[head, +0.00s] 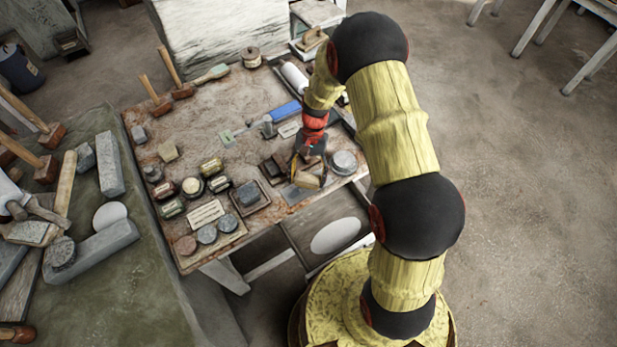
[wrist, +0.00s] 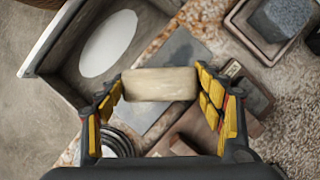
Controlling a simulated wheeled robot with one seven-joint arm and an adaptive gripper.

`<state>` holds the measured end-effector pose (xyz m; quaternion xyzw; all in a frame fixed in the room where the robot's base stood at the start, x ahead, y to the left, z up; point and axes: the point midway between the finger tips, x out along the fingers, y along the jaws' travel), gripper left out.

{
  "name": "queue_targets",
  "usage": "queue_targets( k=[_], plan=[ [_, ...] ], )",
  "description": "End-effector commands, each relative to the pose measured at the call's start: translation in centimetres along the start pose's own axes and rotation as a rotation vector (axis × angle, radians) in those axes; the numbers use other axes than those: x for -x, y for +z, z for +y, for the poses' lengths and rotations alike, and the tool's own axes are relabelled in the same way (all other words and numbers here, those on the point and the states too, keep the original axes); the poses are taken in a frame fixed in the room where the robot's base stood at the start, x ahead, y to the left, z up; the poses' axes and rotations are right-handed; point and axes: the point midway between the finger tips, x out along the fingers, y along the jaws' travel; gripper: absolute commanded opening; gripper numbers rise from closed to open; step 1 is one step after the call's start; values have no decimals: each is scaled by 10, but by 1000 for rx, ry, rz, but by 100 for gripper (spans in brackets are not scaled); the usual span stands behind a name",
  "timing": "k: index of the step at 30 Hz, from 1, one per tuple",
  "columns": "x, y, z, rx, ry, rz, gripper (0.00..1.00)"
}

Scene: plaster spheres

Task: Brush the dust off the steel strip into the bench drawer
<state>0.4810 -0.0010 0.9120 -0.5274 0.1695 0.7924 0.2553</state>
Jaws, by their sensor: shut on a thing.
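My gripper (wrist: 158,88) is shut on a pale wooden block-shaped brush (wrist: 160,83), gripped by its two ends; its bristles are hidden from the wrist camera. The grey steel strip (wrist: 184,50) lies under the brush on the bench near the drawer; the brush covers its middle. I cannot tell whether the brush touches it, and no dust can be made out. The bench drawer (wrist: 62,62) is open and holds a white oval (wrist: 108,43).
A round grey tin (head: 343,162) stands right of my gripper. Wooden blocks (head: 272,168) lie close behind. The bench's middle (head: 205,130) is mostly clear.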

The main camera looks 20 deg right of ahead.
Motion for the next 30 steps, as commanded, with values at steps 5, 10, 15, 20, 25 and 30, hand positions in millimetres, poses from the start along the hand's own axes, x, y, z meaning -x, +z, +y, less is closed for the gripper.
queue_targets(
  k=[5, 10, 15, 20, 25, 30],
  plan=[
    [1, -4, 4, -1, -1, 0, 47],
    [4, -13, 13, -2, -1, -1, 47],
    [7, -24, 24, -2, -1, 0, 47],
    [9, -29, 28, 0, -1, 1, 47],
    [9, -28, 27, 0, 0, 0, 47],
    [8, -28, 27, 0, 0, 0, 47]
  ],
)
